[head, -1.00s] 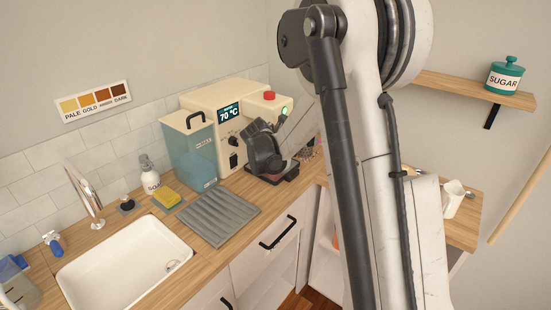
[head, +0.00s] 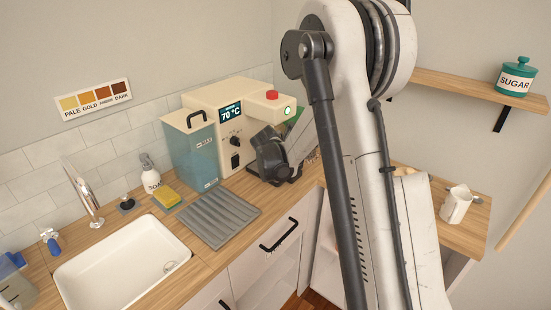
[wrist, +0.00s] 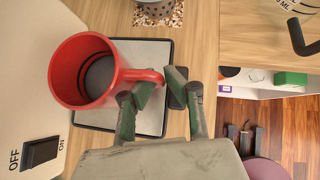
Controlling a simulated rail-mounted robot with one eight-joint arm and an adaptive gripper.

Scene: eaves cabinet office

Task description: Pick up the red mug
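The red mug (wrist: 82,70) stands upright on the dark-rimmed grey tray (wrist: 158,53) in the wrist view, and its inside looks empty. Its handle (wrist: 135,75) points right, toward my gripper (wrist: 163,84). My fingers are apart, with the end of the handle at the space between their tips. The left finger is close beside the handle; I cannot tell whether it touches. In the head view my gripper (head: 270,155) is low in front of the coffee machine (head: 225,100), and the mug is hidden behind my gripper and arm.
The machine's side with an ON/OFF switch (wrist: 40,152) is close left of the mug. A blue tank (head: 192,150), ribbed mat (head: 215,217) and sink (head: 122,262) lie left. A white jug (head: 455,205) stands on the right counter. A speckled pad (wrist: 160,14) lies beyond the tray.

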